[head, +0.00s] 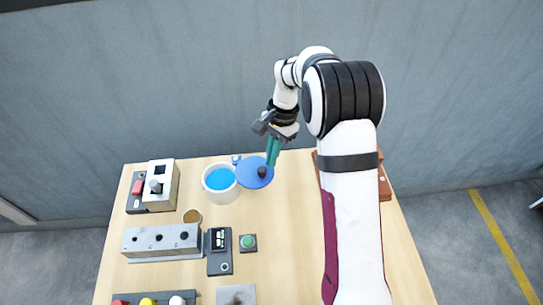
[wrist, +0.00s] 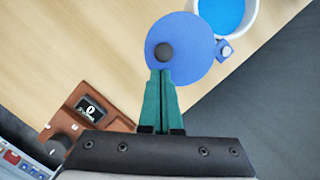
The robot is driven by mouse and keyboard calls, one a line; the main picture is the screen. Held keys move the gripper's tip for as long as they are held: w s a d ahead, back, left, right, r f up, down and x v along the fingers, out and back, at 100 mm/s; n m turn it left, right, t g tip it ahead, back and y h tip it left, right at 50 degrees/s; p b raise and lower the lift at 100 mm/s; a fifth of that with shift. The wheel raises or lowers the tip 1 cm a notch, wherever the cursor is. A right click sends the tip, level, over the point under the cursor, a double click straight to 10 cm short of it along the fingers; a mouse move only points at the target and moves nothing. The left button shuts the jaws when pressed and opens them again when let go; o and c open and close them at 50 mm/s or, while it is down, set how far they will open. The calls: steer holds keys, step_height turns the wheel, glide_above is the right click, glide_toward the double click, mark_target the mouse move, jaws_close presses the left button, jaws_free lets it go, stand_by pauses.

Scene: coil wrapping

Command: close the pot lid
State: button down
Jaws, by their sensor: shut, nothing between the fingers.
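The pot (head: 221,190) is white with a blue inside and stands near the back of the table, its top uncovered. Its blue round lid (head: 247,171) with a dark knob (head: 262,172) is swung out to the right of the pot, beside a small blue hinge block. In the wrist view the lid (wrist: 187,72) lies ahead of the fingers and the pot (wrist: 226,12) is at the top right. My gripper (head: 270,163) is shut and empty, its green fingertips (wrist: 161,76) at the knob (wrist: 164,53). Whether they touch it I cannot tell.
A brown panel with a dial display (wrist: 89,108) is near my gripper, partly behind my arm in the head view.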

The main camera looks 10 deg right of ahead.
mark_target(252, 187)
steer(key=shift+s+a+m, duration=0.25)
steer(key=shift+s+m, duration=0.25)
steer(key=shift+m, duration=0.1)
stand_by(0.3)
steer(key=shift+s+a+m, duration=0.25)
steer(key=shift+s+m, duration=0.15)
steer(key=shift+m, duration=0.1)
steer(key=shift+s+a+m+t, duration=0.5)
steer(key=shift+s+a+m, duration=0.25)
steer(key=shift+m, duration=0.45)
steer(key=a+m, duration=0.1)
steer(key=s+a+m, duration=0.1)
steer(key=shift+s+m+t+y, duration=0.25)
steer(key=shift+m+t+y, duration=0.05)
steer(key=shift+m, duration=0.1)
steer(key=a+m+t, duration=0.1)
steer(key=a+m, duration=0.5)
steer(key=a, duration=0.3)
steer(key=shift+m+t, duration=0.3)
steer(key=shift+m, duration=0.1)
steer(key=shift+a, duration=0.2)
